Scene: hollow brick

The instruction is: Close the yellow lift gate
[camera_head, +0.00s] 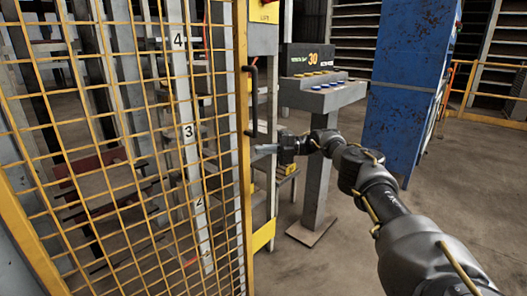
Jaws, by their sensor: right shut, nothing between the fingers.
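The yellow lift gate (112,130) is a mesh panel in a yellow frame that fills the left side of the head view. A dark vertical handle (252,103) is fixed at its right edge. My right arm comes in from the lower right. My right gripper (262,149) is shut and empty, with its tips at the gate's right edge, just below the lower end of the handle. I cannot tell whether the tips touch the gate or handle. My left gripper is not in view.
A grey control console (322,92) with buttons and a screen stands on a pedestal behind my right gripper. A tall rusty blue cabinet (405,80) stands to its right. A yellow railing (460,88) is at the far right. The concrete floor (335,262) is clear between them.

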